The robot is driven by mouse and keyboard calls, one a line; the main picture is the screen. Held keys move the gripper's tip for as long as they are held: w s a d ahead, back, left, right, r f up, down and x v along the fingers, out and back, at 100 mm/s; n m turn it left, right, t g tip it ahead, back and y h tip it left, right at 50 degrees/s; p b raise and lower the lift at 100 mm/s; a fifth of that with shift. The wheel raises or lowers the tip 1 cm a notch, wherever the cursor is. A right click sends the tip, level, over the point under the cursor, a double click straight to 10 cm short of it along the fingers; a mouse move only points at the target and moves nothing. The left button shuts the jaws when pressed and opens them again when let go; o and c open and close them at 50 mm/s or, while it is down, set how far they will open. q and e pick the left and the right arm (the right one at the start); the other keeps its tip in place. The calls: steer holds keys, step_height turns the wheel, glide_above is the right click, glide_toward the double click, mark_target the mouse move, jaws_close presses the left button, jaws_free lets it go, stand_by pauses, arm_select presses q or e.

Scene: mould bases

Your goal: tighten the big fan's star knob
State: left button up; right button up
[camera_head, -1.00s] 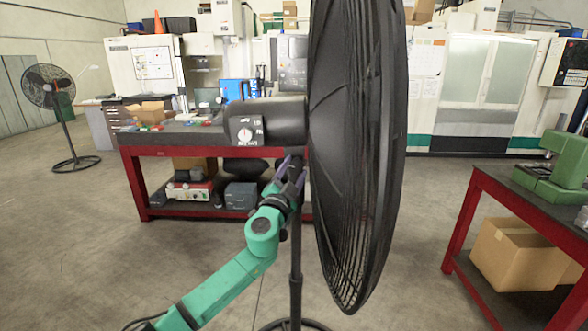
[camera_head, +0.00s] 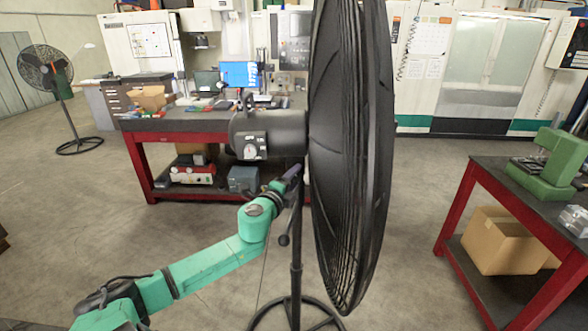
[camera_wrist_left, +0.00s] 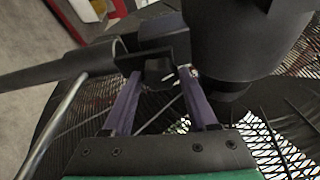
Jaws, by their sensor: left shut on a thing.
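The big fan (camera_head: 350,160) stands close in front of me, its black round cage seen almost edge-on in the head view. Its motor housing (camera_head: 275,132), with a control dial on it, is on the left of the cage, above a black pole (camera_head: 296,255). My left gripper (camera_head: 293,172) is at the top of the pole, just below the housing. In the left wrist view, its two purple fingers (camera_wrist_left: 160,76) stand either side of a dark knob (camera_wrist_left: 158,70) and are shut on it. The knob's star shape is not clear. My right gripper is not in view.
A red-framed workbench (camera_head: 160,135) stands behind the fan. Another red-framed table (camera_head: 480,200) with a green machine (camera_head: 550,165) is at the right, a cardboard box (camera_head: 505,240) on its lower shelf. A smaller fan (camera_head: 50,75) is far left. Floor at left is clear.

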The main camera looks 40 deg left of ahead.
arm_select(q)
steer(key=shift+r+m+g, duration=0.1)
steer(key=shift+m+g, duration=0.2)
steer(key=shift+m, duration=0.5)
steer(key=shift+d+m+g, duration=0.1)
steer(key=shift+m+g, duration=0.6)
steer(key=shift+m, duration=0.6)
steer(key=o, duration=1.1)
